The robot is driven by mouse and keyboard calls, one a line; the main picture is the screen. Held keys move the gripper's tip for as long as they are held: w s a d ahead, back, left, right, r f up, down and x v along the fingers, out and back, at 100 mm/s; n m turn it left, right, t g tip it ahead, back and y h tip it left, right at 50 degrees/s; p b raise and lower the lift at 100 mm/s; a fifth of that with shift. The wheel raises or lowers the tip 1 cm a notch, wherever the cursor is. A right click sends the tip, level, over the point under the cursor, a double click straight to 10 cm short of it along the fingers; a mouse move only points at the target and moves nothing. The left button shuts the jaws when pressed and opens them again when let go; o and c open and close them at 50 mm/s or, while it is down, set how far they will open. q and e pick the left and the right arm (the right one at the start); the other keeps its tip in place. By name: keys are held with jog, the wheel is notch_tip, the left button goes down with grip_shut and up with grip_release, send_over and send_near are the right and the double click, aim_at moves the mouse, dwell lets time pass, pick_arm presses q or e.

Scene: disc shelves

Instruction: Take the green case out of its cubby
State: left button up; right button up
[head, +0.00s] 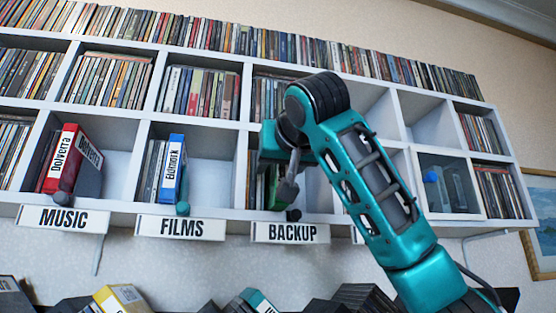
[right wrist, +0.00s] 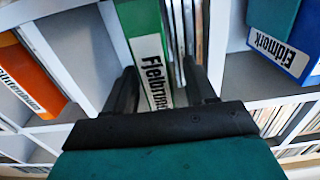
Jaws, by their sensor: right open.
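The green case (right wrist: 140,25) stands in the cubby above the BACKUP sign (head: 291,233). Its white label with black lettering faces my right wrist camera, and the case looks tilted there. My right gripper (right wrist: 163,88) is open, with one finger on each side of the case's lower part in that view. I cannot tell whether the fingers touch it. In the head view my right gripper (head: 285,190) reaches into the BACKUP cubby and hides most of the green case. My left gripper is not in view.
Thin disc cases (right wrist: 187,30) stand right beside the green case. A red case (head: 58,160) is in the MUSIC cubby and a blue case (head: 171,168) in the FILMS cubby. An orange case (right wrist: 28,82) shows at left in the wrist view. White dividers (right wrist: 75,50) bound the cubbies.

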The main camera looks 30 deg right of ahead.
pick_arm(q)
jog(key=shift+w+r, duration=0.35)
pick_arm(e)
jog(key=shift+w+d, duration=0.15)
jog(key=shift+w, duration=0.4)
grip_shut()
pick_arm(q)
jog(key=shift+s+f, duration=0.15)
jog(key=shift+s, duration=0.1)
pick_arm(e)
jog(key=shift+s+r, duration=0.15)
jog(key=shift+r, duration=0.05)
jog(key=shift+s, duration=0.1)
